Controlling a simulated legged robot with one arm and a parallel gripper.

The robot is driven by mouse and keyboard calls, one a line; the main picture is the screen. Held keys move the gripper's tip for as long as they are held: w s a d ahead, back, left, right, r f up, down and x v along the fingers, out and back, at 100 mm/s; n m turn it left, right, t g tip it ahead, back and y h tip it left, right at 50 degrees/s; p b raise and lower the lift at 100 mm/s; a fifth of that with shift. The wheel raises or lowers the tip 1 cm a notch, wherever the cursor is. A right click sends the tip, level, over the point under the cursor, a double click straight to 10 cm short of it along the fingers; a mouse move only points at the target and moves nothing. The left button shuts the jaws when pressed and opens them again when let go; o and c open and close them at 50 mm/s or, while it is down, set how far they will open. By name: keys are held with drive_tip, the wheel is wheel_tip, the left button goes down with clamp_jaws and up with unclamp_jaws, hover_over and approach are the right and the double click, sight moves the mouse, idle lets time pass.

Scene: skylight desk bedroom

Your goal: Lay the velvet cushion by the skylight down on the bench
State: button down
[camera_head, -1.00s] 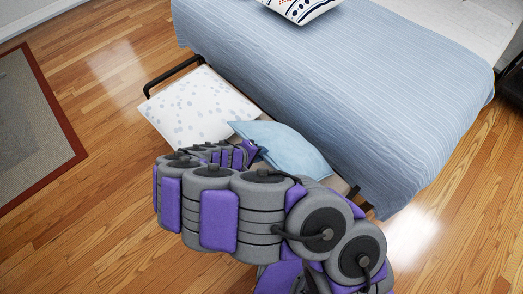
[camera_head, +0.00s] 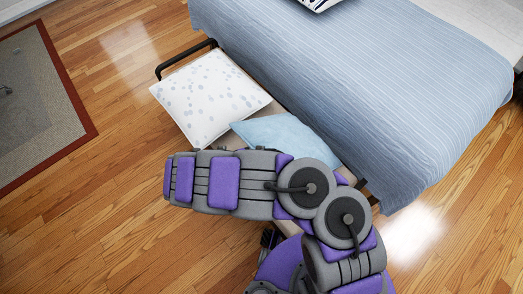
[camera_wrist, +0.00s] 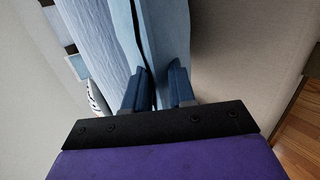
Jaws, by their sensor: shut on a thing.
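The light blue velvet cushion (camera_head: 285,135) lies low and slightly tilted over the right part of the bench (camera_head: 262,112) at the foot of the bed. My arm covers its near edge in the head view. In the wrist view, my gripper (camera_wrist: 157,88) is shut on the cushion (camera_wrist: 168,30), which runs up between and beyond the fingers. The head view hides the fingers behind my arm. I cannot tell whether the cushion's underside touches the bench.
A white spotted cushion (camera_head: 208,98) lies on the left part of the bench, beside the blue one. The bed (camera_head: 360,75) with a blue striped cover stands right behind the bench. A grey rug with a red border (camera_head: 75,98) lies at left. Wood floor is clear in front.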

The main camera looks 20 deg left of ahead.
drive_tip(key=shift+t+h, duration=0.4)
drive_tip(key=shift+t, duration=0.1)
drive_tip(key=f, duration=0.1)
drive_tip(key=s+a+f, duration=0.1)
drive_tip(key=s+f, duration=0.1)
drive_tip(key=f, duration=0.1)
drive_tip(key=shift+s+a, duration=0.2)
drive_tip(key=shift+a, duration=0.1)
drive_tip(key=c, duration=0.9)
unclamp_jaws()
drive_tip(key=shift+o, duration=0.2)
drive_tip(key=p+v, duration=0.3)
drive_tip(key=v, duration=1.4)
drive_tip(key=shift+s+p, duration=0.2)
drive_tip(key=shift+p, duration=0.2)
drive_tip(key=shift+w+a+r, duration=0.1)
